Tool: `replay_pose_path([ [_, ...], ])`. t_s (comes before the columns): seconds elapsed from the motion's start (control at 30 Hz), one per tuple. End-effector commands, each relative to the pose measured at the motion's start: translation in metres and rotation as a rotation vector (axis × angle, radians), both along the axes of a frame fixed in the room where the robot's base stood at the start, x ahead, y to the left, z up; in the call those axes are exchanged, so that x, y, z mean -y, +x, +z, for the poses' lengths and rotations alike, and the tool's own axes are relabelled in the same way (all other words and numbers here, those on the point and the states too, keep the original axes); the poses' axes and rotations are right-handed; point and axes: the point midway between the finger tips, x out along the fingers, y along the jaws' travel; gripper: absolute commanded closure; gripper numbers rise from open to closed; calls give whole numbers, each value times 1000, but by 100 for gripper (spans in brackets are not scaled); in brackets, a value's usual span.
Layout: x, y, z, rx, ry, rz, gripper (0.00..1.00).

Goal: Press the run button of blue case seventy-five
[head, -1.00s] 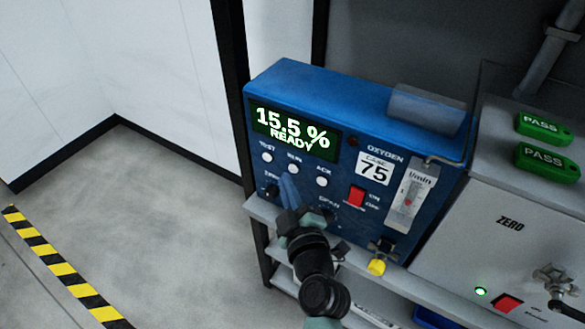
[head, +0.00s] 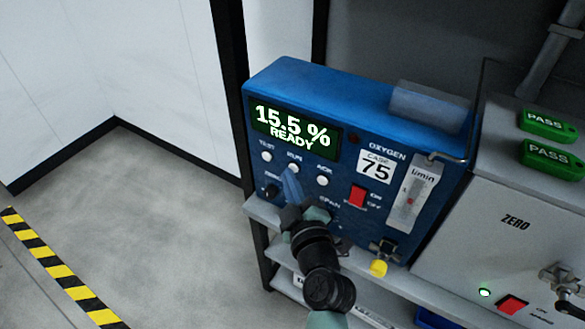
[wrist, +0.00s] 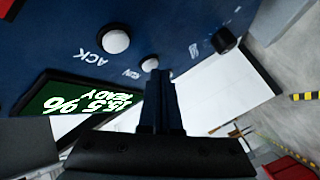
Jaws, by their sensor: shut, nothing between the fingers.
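The blue case (head: 305,85) labelled 75 stands on a shelf. Its display (head: 292,129) reads 15.5 % READY. Below it are three white buttons: TEST (head: 266,156), RUN (head: 293,168) and ACK (head: 322,180). My gripper (head: 290,176) is shut and empty, its blue fingertips at the lower edge of the RUN button in the head view. In the wrist view the fingers (wrist: 155,85) point at the RUN button (wrist: 150,63), partly covering it. The ACK button (wrist: 116,40) is clear beside them. I cannot tell whether the fingertips touch RUN.
A dark knob (head: 271,190) is below TEST, and a red switch (head: 357,196) is right of ACK. A yellow knob (head: 379,268) sticks out below. A grey ZERO unit (head: 480,235) stands to the right. The floor at left is clear.

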Motion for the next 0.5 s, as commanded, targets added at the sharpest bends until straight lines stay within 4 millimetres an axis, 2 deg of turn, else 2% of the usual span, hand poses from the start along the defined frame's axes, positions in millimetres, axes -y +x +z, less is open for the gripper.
replay_pose_path([
  [0.5,4,4,0,0,1,-1,100],
])
